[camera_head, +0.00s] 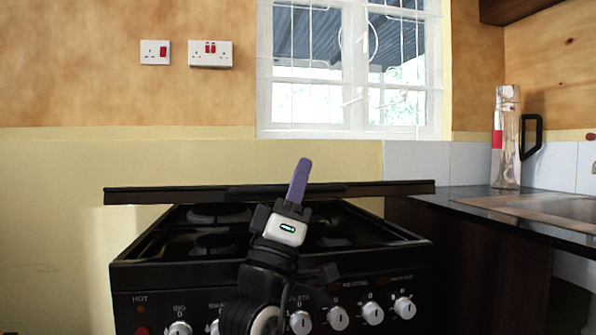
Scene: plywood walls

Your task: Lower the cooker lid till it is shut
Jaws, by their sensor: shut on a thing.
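The cooker lid (165,195) shows nearly edge-on as a long dark bar above the black cooker (270,273). It stands partly open, tilted out over the hob, with its near edge raised clear of the burners. A darker strip, perhaps a handle, runs along the middle of that edge. My gripper (300,182) reaches up from the front to the lid's edge, just right of its middle, and is shut on it. One purple finger shows in front of the edge; the other finger is hidden.
Burners (215,242) on the hob are in view below the lid, with nothing on them. Knobs (338,318) line the cooker front. A dark worktop (440,197) adjoins at the right, with a clear jug (507,150) and a sink (570,208).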

